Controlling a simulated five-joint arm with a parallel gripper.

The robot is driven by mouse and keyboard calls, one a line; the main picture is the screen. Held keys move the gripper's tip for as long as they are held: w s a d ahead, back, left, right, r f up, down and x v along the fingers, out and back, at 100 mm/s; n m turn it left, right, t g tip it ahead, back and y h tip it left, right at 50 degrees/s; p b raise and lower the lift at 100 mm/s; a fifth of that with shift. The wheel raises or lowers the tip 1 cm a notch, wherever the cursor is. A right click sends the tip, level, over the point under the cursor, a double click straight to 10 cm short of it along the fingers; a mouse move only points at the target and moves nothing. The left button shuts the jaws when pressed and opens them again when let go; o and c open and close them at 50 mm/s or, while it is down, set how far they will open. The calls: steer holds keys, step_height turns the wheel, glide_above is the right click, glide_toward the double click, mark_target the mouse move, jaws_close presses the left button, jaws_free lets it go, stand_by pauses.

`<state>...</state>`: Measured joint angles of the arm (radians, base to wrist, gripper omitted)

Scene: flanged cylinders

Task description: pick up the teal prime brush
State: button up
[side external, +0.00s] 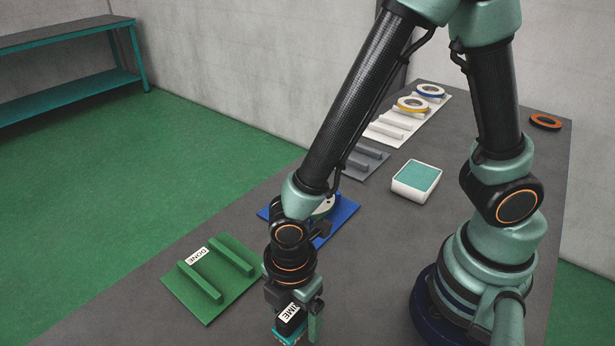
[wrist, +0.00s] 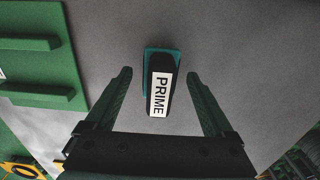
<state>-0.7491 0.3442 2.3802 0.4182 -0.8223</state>
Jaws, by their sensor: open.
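The teal prime brush shows in the wrist view (wrist: 161,82) as a dark block with a teal edge and a white label reading PRIME. It lies on the grey table between the two fingers of my gripper (wrist: 160,88), with a gap on each side. The gripper is open. In the side view, the brush (side external: 290,322) shows at the bottom edge, its black top and label between the fingers of my gripper (side external: 294,312). Its lower part is partly hidden there.
A green mat (side external: 212,283) labelled DONE with two bars lies left of my gripper. A blue mat (side external: 345,212) is behind my arm. A white box with a teal top (side external: 416,180) stands to the right.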

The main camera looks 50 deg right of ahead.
mark_target(293, 308)
steer(key=shift+f, duration=0.65)
jaws_close()
steer(key=shift+r, duration=0.1)
step_height(293, 308, up, 20)
stand_by(0.4)
